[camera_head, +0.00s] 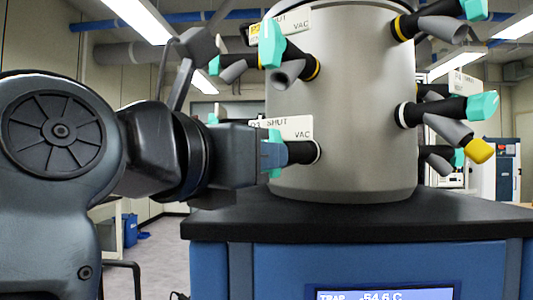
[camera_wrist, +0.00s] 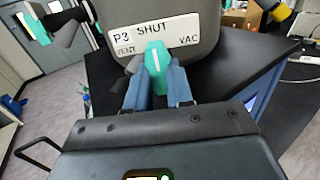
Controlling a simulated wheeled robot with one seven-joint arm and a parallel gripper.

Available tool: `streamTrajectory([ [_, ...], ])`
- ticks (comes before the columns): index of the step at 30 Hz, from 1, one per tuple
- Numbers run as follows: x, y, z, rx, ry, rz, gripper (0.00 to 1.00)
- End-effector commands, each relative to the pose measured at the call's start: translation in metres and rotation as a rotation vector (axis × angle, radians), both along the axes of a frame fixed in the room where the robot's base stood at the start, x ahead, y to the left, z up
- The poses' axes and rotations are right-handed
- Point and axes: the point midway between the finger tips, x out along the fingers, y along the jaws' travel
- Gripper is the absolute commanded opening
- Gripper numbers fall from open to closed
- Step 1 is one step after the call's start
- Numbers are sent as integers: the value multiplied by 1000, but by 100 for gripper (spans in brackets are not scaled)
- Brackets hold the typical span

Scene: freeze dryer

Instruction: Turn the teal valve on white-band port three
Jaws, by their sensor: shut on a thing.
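The port three valve handle (camera_wrist: 156,58) is teal with a white line on it, and it shows in the wrist view between my blue fingers. A label above it reads P3, SHUT, VENT and VAC (camera_wrist: 153,36). My gripper (camera_wrist: 158,84) is shut on the handle, with one finger on each side. In the head view my gripper (camera_head: 272,153) reaches from the left to the white-banded black port (camera_head: 302,152) low on the drum's left side. Only slivers of the teal handle (camera_head: 275,134) show there, as the fingers cover most of it.
The grey steel drum (camera_head: 345,110) stands on a black top (camera_head: 350,215) over a blue cabinet. A yellow-banded port with a teal valve (camera_head: 272,45) sits just above my gripper. More ports stick out at the drum's right, one white-banded (camera_head: 402,115). Open floor lies at left.

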Motion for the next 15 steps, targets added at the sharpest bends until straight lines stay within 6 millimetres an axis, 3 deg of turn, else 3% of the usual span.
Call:
streamTrajectory([
  [10,0,0,0,-1,2,0,0],
  [11,0,0,0,-1,2,0,23],
  [15,0,0,0,-1,1,0,36],
])
